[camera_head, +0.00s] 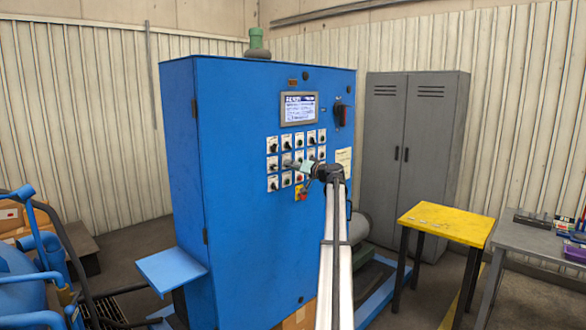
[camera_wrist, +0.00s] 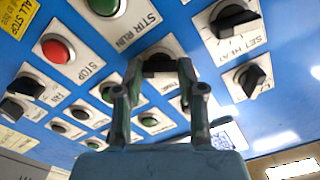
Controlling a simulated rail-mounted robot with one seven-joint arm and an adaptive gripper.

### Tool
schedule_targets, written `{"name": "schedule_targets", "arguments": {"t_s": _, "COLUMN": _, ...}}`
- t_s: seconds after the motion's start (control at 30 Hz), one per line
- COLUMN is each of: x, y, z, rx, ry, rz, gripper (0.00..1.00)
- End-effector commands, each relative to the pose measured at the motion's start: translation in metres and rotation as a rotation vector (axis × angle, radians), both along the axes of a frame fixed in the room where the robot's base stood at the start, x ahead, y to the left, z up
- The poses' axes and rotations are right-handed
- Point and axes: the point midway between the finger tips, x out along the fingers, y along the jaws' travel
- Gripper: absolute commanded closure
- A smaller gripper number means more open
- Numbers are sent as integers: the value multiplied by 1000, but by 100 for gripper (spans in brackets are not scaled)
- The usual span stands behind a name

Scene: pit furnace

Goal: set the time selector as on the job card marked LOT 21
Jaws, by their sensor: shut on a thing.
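My gripper (camera_wrist: 158,70) is shut on a black selector knob (camera_wrist: 158,60) on a white plate of the blue panel. The fingers hide most of that plate, so I cannot read its label or setting. In the head view my gripper (camera_head: 292,163) reaches the lower middle of the rows of controls and covers some of them. A pale paper sheet (camera_head: 343,160) is fixed to the panel right of the controls. Its print is too small to read, so I cannot tell whether it is the LOT 21 card.
Around the held knob are the SET HEAT selector (camera_wrist: 236,20), another black selector (camera_wrist: 252,78), the green STIR RUN button (camera_wrist: 104,5) and the red STOP button (camera_wrist: 58,50). A yellow table (camera_head: 445,222) and grey cabinet (camera_head: 412,150) stand to the right.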

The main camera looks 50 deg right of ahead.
Motion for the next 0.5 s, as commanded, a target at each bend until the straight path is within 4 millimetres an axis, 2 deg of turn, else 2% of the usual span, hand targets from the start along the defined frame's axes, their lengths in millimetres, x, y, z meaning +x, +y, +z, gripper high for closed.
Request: {"name": "schedule_targets", "arguments": {"t_s": 0.5, "x": 1, "y": 0, "z": -2, "rx": 409, "ry": -33, "rz": 0, "gripper": 95}}
